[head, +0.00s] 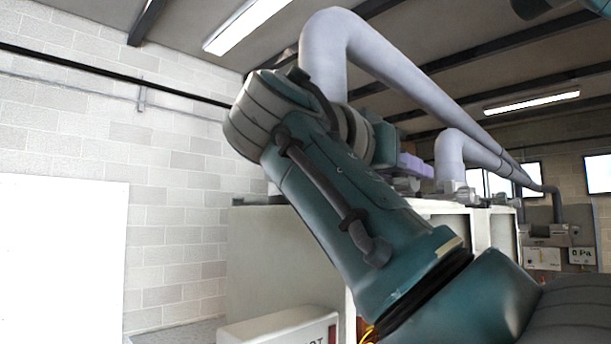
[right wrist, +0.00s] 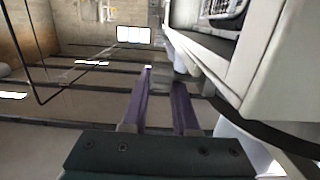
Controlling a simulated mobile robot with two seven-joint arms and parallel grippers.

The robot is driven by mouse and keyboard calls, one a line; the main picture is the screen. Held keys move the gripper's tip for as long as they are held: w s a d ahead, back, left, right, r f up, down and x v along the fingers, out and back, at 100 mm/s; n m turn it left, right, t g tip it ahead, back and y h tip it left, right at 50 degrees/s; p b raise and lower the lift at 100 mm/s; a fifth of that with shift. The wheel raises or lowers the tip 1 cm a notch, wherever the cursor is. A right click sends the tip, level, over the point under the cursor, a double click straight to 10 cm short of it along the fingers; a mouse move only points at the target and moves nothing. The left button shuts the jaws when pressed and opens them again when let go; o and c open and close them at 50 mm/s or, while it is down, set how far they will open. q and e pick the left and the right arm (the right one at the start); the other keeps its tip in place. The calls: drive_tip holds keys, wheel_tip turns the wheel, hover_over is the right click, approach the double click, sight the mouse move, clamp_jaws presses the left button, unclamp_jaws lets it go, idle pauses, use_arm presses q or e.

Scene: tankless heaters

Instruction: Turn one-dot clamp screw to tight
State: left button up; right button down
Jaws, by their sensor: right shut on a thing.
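My right gripper (head: 412,165) is raised at the top of the white cabinet, its purple fingers pointing right in the head view. In the right wrist view the two purple fingers (right wrist: 162,78) are shut on a small grey clamp part (right wrist: 160,72) between their tips. It is too small to tell whether this is the one-dot clamp screw; no dot mark can be made out. Grey clamp fittings (head: 458,190) show at the foot of the shorter pipe. My left gripper is not in view.
The white cabinet (head: 280,250) stands behind my right arm. A large grey pipe (head: 400,75) rises and runs right overhead; a shorter pipe (head: 452,150) stands beyond the gripper. A white box (head: 280,328) is at the bottom. A block wall (head: 180,200) closes the left.

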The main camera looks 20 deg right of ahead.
drive_tip(key=g+y, duration=0.1)
drive_tip(key=y, duration=0.1)
drive_tip(key=shift+r+y, duration=0.1)
drive_tip(key=shift+y, duration=0.3)
drive_tip(key=shift+w+d+f+g+y+p, duration=0.1)
drive_tip(key=shift+d+g+y+p, duration=0.1)
drive_tip(key=shift+g+y, duration=0.4)
drive_tip(key=shift+w+d+f+g+y+p, duration=0.15)
drive_tip(key=shift+g+y, duration=0.15)
drive_tip(key=shift+y, duration=0.6)
drive_tip(key=shift+s+a, duration=0.1)
drive_tip(key=c, duration=0.7)
unclamp_jaws()
drive_tip(key=shift+r, duration=0.1)
